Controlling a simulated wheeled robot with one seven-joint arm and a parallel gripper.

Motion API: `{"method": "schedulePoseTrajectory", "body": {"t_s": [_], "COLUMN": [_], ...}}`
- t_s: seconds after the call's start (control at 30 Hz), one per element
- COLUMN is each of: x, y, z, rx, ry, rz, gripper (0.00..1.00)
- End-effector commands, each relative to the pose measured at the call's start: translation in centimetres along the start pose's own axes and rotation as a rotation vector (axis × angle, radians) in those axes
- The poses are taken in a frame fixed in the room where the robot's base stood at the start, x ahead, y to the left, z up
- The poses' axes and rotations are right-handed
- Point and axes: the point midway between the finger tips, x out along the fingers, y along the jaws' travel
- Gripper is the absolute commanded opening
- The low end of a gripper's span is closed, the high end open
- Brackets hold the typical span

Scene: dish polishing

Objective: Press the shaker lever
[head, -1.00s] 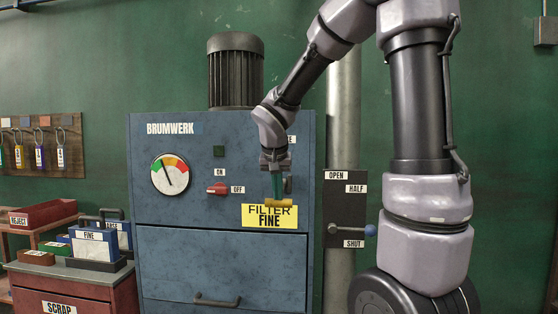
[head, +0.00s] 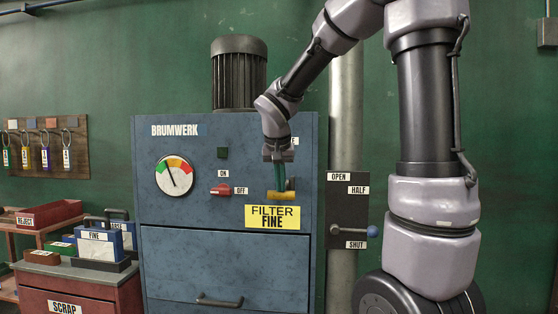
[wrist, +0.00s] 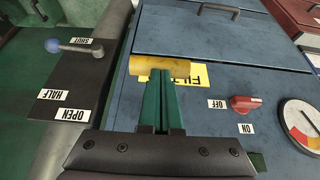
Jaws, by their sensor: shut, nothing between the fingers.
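The shaker lever appears to be the yellow bar (head: 284,195) on the blue machine's front, just above the yellow FILTER FINE sign. It also shows in the wrist view (wrist: 150,67), lying crosswise. My gripper (head: 280,188) points down at the bar with its green fingers together and empty. In the wrist view the fingertips (wrist: 161,74) are at the bar's edge; I cannot tell whether they touch it. The bar's mounting is hidden.
The red ON/OFF knob (head: 222,190) and gauge (head: 174,176) are left of the bar. A blue-knobbed damper lever (head: 352,230) at SHUT is on the right. The drawer handle (head: 219,301) is below. A scrap cabinet (head: 84,294) with filters stands left.

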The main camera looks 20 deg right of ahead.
Motion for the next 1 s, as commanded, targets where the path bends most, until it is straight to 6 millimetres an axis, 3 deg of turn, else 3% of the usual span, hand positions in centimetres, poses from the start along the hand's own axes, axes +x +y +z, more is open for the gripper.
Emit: {"method": "schedulePoseTrajectory", "body": {"t_s": [0.03,0.2,0.4,0.6,1.0], "x": [-1.2,-5.1,-8.5,-9.9,-10.0], "y": [-0.1,-0.1,-0.1,-0.1,-0.1], "z": [-0.5,1.2,2.4,3.0,3.0], "rx": [0.002,0.0,0.0,0.001,0.001], "ry": [0.006,0.009,0.009,0.008,0.007], "rz": [-0.004,-0.005,-0.005,-0.004,-0.004], "gripper": [0.0,0.0,0.0,0.0,0.0]}}
